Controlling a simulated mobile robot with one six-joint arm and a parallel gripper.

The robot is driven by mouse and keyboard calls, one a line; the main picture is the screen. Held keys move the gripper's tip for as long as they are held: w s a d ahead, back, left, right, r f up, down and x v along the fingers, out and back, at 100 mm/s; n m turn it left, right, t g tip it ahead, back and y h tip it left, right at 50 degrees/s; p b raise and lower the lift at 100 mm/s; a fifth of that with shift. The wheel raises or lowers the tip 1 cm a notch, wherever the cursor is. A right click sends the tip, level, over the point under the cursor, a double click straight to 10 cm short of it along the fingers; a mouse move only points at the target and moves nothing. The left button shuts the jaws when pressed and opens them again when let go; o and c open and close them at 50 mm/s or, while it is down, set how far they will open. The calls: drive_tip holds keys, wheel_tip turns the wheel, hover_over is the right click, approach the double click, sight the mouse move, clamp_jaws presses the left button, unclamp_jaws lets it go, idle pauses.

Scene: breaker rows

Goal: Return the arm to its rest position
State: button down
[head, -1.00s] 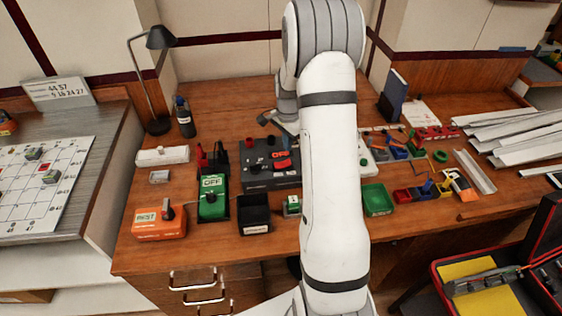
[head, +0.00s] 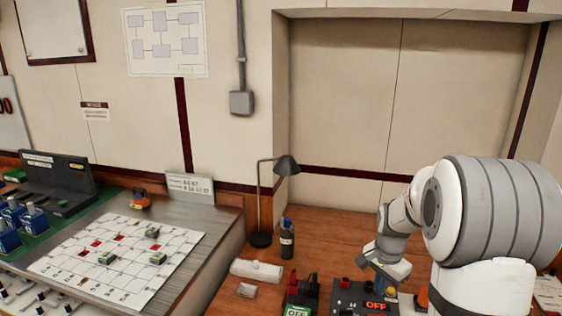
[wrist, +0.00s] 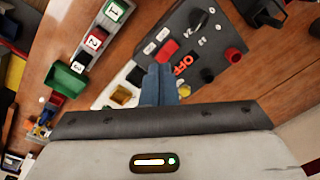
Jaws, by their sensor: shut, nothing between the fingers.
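My arm stands at the right of the head view, bent over the wooden bench (head: 330,225). My gripper (wrist: 158,85) shows in the wrist view with its bluish fingers together and nothing between them. It hangs over the grey control box (wrist: 208,22), which has a red lit OFF display, black knobs and a red button. The fingertips overlap the box's edge in the picture; I cannot tell the height between them. In the head view the control box (head: 350,294) is cut off by the bottom edge, and the fingertips are hard to make out.
A black desk lamp (head: 262,205) and a dark bottle (head: 287,240) stand left of my arm. A green bin (wrist: 65,80) lies near numbered blocks in the wrist view. A side counter holds a grid board (head: 120,258). The bench's back is mostly clear.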

drive_tip(key=s+a+r+n, duration=0.3)
drive_tip(key=s+n, duration=0.1)
drive_tip(key=s, duration=0.3)
drive_tip(key=s+a+r+n+t, duration=0.1)
drive_tip(key=s+a+r+n, duration=0.2)
drive_tip(key=s, duration=0.5)
drive_tip(key=s+a+r+n+t, duration=0.1)
drive_tip(key=s+a+r+n, duration=0.3)
drive_tip(key=s, duration=0.3)
drive_tip(key=shift+s+a+r+n, duration=0.15)
drive_tip(key=shift+a+n, duration=0.15)
drive_tip(key=shift+a, duration=0.35)
